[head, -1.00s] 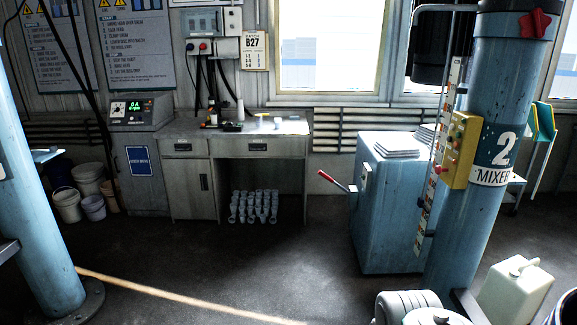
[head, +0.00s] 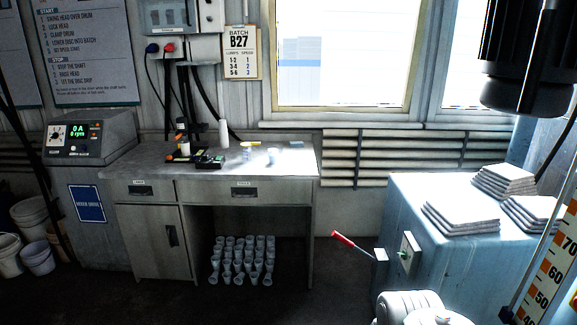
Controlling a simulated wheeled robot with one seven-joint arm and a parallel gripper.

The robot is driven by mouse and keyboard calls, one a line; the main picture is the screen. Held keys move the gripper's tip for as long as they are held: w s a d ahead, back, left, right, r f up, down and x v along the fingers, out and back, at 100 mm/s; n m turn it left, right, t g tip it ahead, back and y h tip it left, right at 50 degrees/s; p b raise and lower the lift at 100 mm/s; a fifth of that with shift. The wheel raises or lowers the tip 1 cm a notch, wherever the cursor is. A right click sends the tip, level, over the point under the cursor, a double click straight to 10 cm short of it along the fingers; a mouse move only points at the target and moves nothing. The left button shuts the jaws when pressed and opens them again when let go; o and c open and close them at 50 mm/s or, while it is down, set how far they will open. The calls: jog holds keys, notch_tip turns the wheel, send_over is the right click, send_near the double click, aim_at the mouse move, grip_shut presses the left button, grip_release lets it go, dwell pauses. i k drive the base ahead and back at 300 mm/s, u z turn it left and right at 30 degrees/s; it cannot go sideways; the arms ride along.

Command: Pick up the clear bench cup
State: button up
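The grey bench (head: 290,186) stands against the back wall, left of the window's middle. A small pale, see-through shape (head: 272,156) on the right half of its top may be the clear bench cup; it is too small and washed out by light to be sure. A small yellow-topped item (head: 246,150) is just left of it. My gripper is not in view; only white rounded parts of my arm show at the bottom right, well short of the bench.
Dark tools (head: 205,160) and a white cylinder (head: 223,133) are on the bench. Several small pale cups (head: 240,262) stand in its knee space. A blue cabinet (head: 420,225) with a red-handled lever (head: 343,239) and stacked sheets (head: 462,218) is at right. Floor before the bench is clear.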

aim_at(273, 153)
jog(key=i, duration=1.15)
jog(key=u, duration=0.3)
jog(key=i, duration=2.45)
jog(key=u, duration=1.45)
